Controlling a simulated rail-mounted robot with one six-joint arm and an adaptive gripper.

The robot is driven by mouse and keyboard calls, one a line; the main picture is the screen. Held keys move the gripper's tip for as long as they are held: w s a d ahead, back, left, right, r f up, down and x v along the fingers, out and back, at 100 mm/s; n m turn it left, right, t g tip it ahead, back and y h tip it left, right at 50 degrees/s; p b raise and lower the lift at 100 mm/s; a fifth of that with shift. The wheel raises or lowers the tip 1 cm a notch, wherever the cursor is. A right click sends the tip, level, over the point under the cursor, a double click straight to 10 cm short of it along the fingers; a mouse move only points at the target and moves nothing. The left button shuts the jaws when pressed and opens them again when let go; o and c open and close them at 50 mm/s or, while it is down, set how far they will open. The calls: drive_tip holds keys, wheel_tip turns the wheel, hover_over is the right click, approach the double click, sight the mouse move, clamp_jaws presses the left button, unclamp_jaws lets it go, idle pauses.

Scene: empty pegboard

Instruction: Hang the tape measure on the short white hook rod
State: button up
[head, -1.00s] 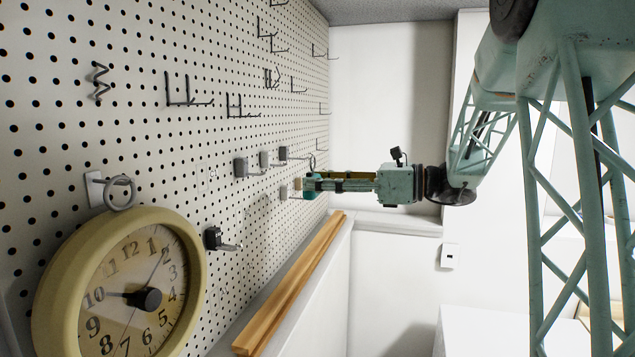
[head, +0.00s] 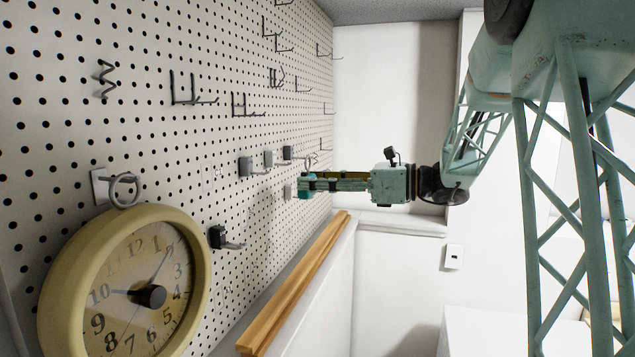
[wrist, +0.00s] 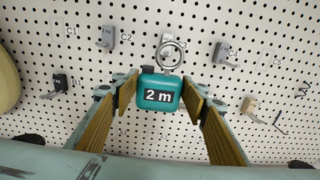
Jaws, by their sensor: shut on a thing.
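The teal tape measure (wrist: 159,93), marked "2 m", is held upright between the wooden-faced fingers of my gripper (wrist: 160,98) in the wrist view. A metal ring (wrist: 183,54) stands up from its top. A pale hook (wrist: 166,38) on the pegboard shows just behind and above the ring. Its rod is partly hidden, and I cannot tell whether the ring touches it.
A black hook (head: 217,237), a wall clock (head: 125,285) and a wooden rail (head: 295,285) are nearer the head camera. Dark wire hooks are higher up.

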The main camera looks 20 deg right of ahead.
drive_tip(key=f+b+x, duration=0.1)
drive_tip(key=x, duration=0.6)
idle(1.5)
drive_tip(key=shift+w+a+f, duration=0.1)
drive_tip(key=shift+a+f, duration=0.05)
drive_tip(key=shift+a, duration=0.05)
idle(0.6)
drive_tip(key=o, duration=1)
drive_tip(key=shift+c, duration=0.2)
drive_tip(key=shift+d, duration=0.15)
drive_tip(key=v, duration=0.8)
drive_tip(key=shift+s+d+f, duration=0.25)
drive_tip(key=shift+d, duration=0.05)
idle(0.7)
idle(0.5)
